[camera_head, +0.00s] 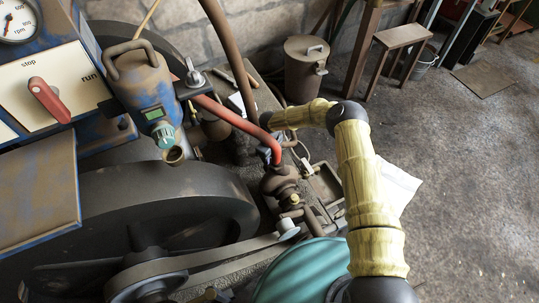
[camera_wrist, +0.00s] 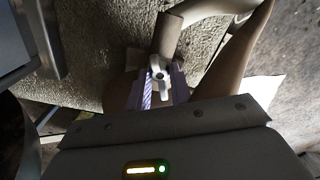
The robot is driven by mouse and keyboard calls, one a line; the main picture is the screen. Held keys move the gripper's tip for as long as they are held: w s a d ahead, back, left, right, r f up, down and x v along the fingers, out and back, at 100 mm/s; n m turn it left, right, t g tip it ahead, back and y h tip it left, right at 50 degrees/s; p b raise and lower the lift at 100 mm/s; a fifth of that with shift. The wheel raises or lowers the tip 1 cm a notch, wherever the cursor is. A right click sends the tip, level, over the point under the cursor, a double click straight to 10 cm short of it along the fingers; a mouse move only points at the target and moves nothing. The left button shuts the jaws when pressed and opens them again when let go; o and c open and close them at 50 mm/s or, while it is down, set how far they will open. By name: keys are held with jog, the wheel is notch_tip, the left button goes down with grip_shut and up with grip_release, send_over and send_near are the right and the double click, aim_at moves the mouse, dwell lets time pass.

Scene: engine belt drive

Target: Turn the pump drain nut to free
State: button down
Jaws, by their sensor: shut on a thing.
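The pump drain nut (camera_wrist: 159,73) is a small pale grey metal piece with a dark round centre, seen in the wrist view at the end of a brown-grey pipe stub (camera_wrist: 170,38). My gripper (camera_wrist: 161,88) has its two purplish fingers on either side of the nut and is shut on it. In the head view the pump (camera_head: 280,185) is a dark brown body with pipes near the middle. My yellow arm reaches over beside it, and the nut is hidden or too small to make out there.
A red hose (camera_head: 238,118) runs down to the pump. A large dark flywheel (camera_head: 165,200) with a belt (camera_head: 215,256) stands left, and a teal rounded housing (camera_head: 300,272) in front. A lidded can (camera_head: 305,72) and wooden stool (camera_head: 402,38) stand behind.

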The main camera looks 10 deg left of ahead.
jog(key=shift+n, duration=1.6)
jog(key=c, duration=1.3)
grip_release()
jog(key=shift+o, duration=0.2)
